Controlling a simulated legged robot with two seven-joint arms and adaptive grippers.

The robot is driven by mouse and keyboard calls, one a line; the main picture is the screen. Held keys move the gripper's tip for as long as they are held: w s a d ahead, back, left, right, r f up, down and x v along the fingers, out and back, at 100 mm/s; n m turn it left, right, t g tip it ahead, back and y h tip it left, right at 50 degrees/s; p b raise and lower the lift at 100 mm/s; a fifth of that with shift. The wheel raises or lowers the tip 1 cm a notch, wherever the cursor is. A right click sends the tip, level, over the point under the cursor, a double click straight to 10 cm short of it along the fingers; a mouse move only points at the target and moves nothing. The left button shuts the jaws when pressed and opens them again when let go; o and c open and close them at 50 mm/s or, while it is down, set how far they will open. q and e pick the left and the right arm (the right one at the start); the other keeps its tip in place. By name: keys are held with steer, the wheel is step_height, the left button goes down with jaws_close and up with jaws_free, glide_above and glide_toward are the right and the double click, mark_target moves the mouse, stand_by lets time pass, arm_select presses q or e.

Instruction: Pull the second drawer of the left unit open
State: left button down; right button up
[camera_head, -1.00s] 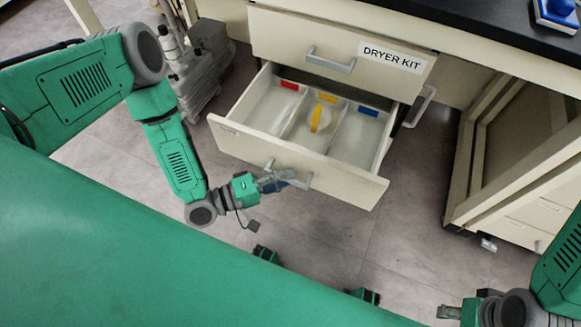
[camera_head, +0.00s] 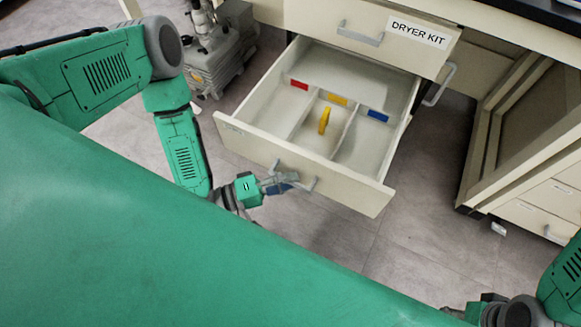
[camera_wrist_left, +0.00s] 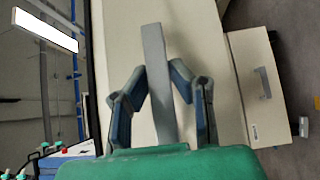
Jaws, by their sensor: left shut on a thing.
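The second drawer (camera_head: 352,186) of the left unit stands well open below the closed top drawer (camera_head: 385,42) labelled DRYER KIT. Inside it are divided compartments with red, yellow and blue tags, and a yellow upright piece (camera_head: 324,120) in the middle compartment. My left gripper (camera_head: 284,182) is at the drawer's front and shut on its grey handle (camera_head: 309,186). In the left wrist view the two fingers (camera_wrist_left: 161,88) close on both sides of the handle bar (camera_wrist_left: 153,50). My right arm shows at the lower right corner; its fingertips are not clearly seen.
A grey pump (camera_head: 217,62) stands on the floor left of the unit. A cream cabinet with a glazed front (camera_head: 530,120) stands to the right. Open tiled floor (camera_head: 420,235) lies in front of the drawer. My green body fills the lower left.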

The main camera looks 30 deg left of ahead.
arm_select(q)
steer(key=shift+s+f, duration=0.15)
steer(key=shift+f, duration=0.1)
steer(key=c, duration=1.4)
jaws_free()
steer(key=shift+c, duration=0.2)
steer(key=shift+r, duration=0.1)
steer(key=v, duration=1.2)
